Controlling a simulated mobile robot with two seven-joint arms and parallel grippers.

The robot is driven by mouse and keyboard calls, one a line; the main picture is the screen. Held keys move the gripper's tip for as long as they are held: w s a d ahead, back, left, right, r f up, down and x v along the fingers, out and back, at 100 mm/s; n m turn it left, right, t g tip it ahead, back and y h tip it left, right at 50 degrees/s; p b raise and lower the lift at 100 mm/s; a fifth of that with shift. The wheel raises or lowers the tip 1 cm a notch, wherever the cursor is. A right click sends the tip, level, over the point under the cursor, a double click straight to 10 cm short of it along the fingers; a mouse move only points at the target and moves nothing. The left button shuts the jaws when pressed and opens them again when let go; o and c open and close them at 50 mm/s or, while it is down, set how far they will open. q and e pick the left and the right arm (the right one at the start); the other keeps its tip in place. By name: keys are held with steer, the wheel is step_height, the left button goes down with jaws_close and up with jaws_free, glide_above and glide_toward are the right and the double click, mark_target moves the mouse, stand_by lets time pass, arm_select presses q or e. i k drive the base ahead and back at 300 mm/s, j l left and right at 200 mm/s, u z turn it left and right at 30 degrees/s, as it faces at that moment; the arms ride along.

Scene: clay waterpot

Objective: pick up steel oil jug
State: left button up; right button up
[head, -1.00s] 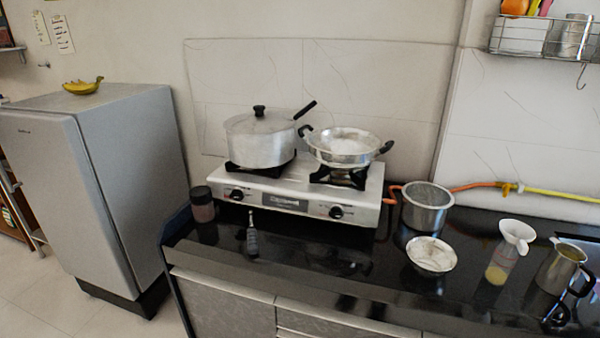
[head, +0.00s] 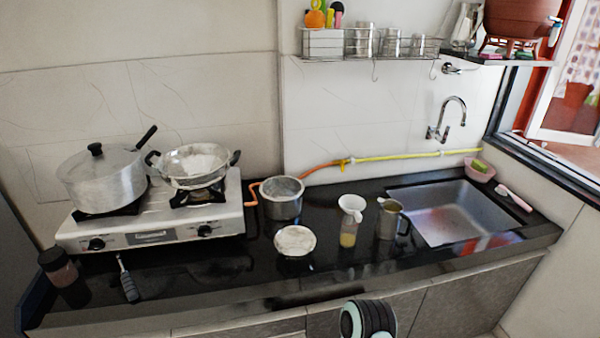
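The steel oil jug (head: 389,222) stands upright on the black counter, just left of the sink. It is a small metal jug, and its dark handle is on the right side. Its top opening faces up. Neither of my grippers shows in the head view, and nothing touches the jug.
A bottle with a white funnel top (head: 350,222) stands close left of the jug. A white-filled bowl (head: 295,241) and a steel pot (head: 281,200) are farther left. The sink (head: 438,226) is at right. The stove (head: 150,229) holds a covered pot and a pan.

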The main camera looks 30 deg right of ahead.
mark_target(389, 220)
steer(key=z, duration=1.75)
